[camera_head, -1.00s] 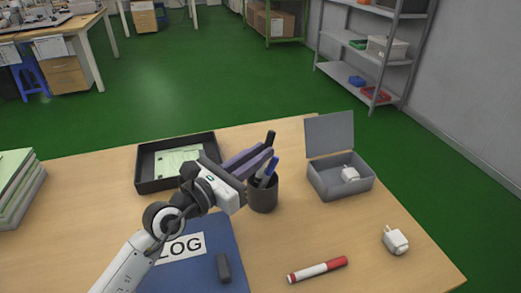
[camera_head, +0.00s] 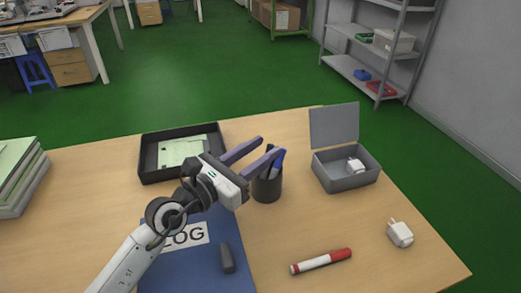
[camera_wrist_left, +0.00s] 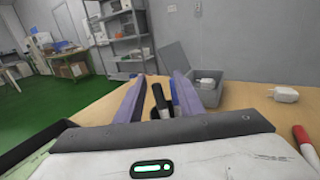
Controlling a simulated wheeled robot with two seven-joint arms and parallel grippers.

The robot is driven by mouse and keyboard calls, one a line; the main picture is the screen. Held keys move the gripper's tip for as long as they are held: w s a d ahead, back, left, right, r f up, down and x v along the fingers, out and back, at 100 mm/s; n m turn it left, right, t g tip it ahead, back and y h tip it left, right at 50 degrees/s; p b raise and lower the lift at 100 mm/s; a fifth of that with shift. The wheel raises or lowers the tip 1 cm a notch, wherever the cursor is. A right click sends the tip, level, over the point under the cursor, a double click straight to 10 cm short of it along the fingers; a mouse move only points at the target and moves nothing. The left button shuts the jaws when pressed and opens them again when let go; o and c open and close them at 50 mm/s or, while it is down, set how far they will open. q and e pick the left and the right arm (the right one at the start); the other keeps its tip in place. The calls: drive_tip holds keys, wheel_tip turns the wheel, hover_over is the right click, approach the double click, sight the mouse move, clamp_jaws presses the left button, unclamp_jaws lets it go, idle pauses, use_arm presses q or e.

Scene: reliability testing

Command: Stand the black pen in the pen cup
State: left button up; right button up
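The dark pen cup (camera_head: 267,189) stands upright on the table, right of the blue log book. The black pen (camera_head: 269,149) stands in the cup, beside a blue pen (camera_head: 280,160). In the left wrist view the black pen (camera_wrist_left: 158,97) shows upright between the spread fingers, apart from both, with the blue pen behind it to the right. My left gripper (camera_head: 271,145) is open at the cup, its purple-grey fingers on either side of the black pen. The lower part of the pen is hidden by the cup. My right gripper is in neither view.
A black tray (camera_head: 147,176) lies behind the left arm. An open grey box (camera_head: 345,183) with a white plug stands right of the cup. A red-and-white marker (camera_head: 321,262), another white plug (camera_head: 400,234) and a dark block (camera_head: 226,258) lie nearer the front.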

use_arm(q)
drive_tip(key=v, duration=1)
drive_tip(key=shift+s+a, duration=0.1)
drive_tip(key=shift+s, duration=0.05)
idle(0.6)
